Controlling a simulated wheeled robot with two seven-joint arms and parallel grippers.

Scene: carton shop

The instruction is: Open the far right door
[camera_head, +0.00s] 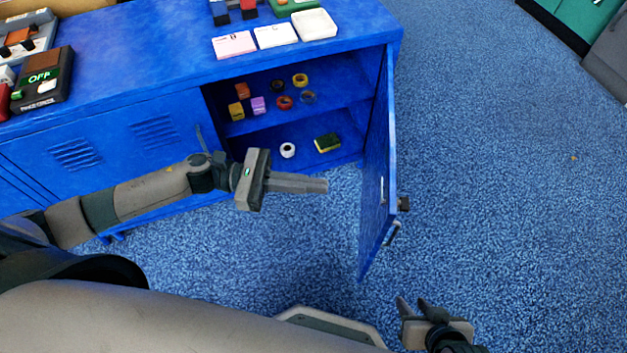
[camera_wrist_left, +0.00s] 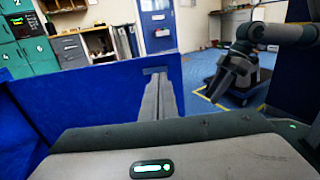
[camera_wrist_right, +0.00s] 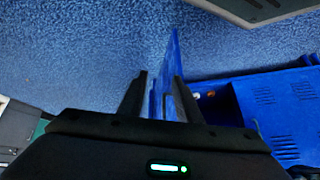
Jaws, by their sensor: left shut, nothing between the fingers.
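The far right door (camera_head: 376,180) of the blue cabinet stands wide open in the head view, swung out toward me, with a dark latch (camera_head: 403,203) on its outer face. My left gripper (camera_head: 326,186) is shut and empty, in front of the open compartment and left of the door's inner face, apart from it. In the left wrist view its closed fingers (camera_wrist_left: 158,92) show against a blue panel. My right gripper (camera_head: 414,306) is open and empty, below and right of the door's free edge. In the right wrist view the door (camera_wrist_right: 172,75) shows edge-on beyond its parted fingers (camera_wrist_right: 157,78).
The compartment shelf (camera_head: 340,95) holds several tape rolls and small boxes; a white roll (camera_head: 287,150) and a yellow-green sponge (camera_head: 327,142) lie below. Cards, a tray (camera_head: 314,25) and devices sit on the cabinet top. Blue carpet right of the door is clear.

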